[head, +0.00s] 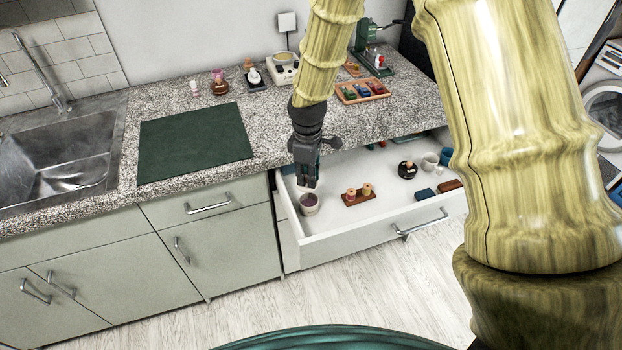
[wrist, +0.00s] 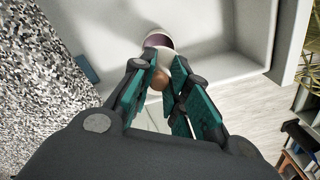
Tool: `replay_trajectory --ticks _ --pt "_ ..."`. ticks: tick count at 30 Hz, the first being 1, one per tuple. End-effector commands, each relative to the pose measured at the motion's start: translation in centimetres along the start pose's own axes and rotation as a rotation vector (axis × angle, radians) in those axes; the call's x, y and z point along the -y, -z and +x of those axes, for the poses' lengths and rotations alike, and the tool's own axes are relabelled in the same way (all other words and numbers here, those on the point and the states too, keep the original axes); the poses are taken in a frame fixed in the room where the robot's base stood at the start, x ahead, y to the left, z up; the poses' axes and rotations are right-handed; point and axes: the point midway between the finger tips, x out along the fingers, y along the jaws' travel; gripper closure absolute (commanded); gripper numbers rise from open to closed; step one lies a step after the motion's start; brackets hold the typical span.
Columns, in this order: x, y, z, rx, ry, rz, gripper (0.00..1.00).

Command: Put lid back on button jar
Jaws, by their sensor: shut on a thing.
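The button jar (head: 309,204) is a pale pot with dark purple contents showing in its open mouth. It stands in the left part of the open drawer, and it also shows at the top of the wrist view (wrist: 158,39). My gripper (head: 306,180) points down just above the jar. In the wrist view its fingertips (wrist: 161,74) are shut on the brown knob (wrist: 160,80) of a pale lid (wrist: 165,58). The lid is held in front of the jar's mouth in that view and partly covers the jar. Whether lid and jar touch is unclear.
The white drawer (head: 345,245) stands open below the speckled counter (head: 270,150). Inside it, right of the jar, are a wooden spool holder (head: 359,201), a dark round pot (head: 407,170) and a white cup (head: 430,161). A green mat (head: 195,143) lies on the counter.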

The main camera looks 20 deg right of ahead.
Motion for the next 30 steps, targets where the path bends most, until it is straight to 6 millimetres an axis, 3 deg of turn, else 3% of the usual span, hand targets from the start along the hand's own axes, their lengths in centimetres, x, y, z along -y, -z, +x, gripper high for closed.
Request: replay_trajectory --ticks 6,10,20,30 --pt "-0.4 -0.4 0.8 -0.001 -0.001 -0.29 0.96" --pt "-0.5 -0.4 0.9 -0.001 -0.002 -0.383 0.96" --pt "-0.5 -0.5 1.7 -0.001 -0.003 -0.421 0.96" --pt "-0.6 -0.5 4.1 -0.001 -0.003 -0.419 0.96"
